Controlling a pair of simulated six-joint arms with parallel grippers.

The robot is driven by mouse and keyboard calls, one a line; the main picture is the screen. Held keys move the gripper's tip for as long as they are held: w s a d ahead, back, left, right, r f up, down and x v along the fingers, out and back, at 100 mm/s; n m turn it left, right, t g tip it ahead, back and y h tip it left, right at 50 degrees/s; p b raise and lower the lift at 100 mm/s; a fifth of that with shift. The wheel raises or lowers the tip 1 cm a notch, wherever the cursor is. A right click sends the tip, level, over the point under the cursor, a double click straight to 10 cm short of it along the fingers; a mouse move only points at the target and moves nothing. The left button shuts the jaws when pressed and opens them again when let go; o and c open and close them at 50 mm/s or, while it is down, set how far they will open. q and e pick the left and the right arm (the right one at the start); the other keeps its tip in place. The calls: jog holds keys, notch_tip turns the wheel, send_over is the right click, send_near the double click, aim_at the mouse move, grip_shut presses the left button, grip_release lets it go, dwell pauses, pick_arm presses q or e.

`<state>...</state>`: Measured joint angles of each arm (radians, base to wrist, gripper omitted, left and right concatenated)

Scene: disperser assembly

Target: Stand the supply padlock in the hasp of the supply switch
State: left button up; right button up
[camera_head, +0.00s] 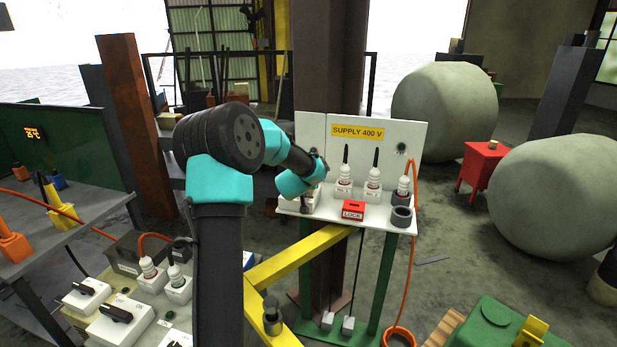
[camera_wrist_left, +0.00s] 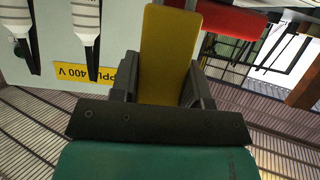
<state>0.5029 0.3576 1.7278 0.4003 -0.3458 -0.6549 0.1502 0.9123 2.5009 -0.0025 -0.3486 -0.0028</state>
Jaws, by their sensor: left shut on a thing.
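The supply panel (camera_head: 405,140), marked "SUPPLY 400 V", stands right of centre in the head view. My left arm reaches to the left end of its shelf. It covers most of a white unit (camera_head: 312,203) there, which may be the supply switch; I cannot make out its hasp. In the left wrist view my left gripper (camera_wrist_left: 163,88) is shut on a yellow block-like body (camera_wrist_left: 168,45), which appears to be the supply padlock. Its shackle is hidden, and I cannot tell whether it touches the hasp. My right gripper is not in view.
An orange cable (camera_head: 412,250) hangs on the right. A yellow beam (camera_head: 300,259) crosses below the shelf.

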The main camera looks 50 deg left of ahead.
pick_arm(q)
jog(key=shift+f, duration=1.3)
jog(key=o, duration=1.1)
jog(key=v, duration=1.7)
jog(key=shift+s+d+r, duration=0.1)
jog(key=shift+s+d, duration=0.05)
jog(key=shift+d, duration=0.05)
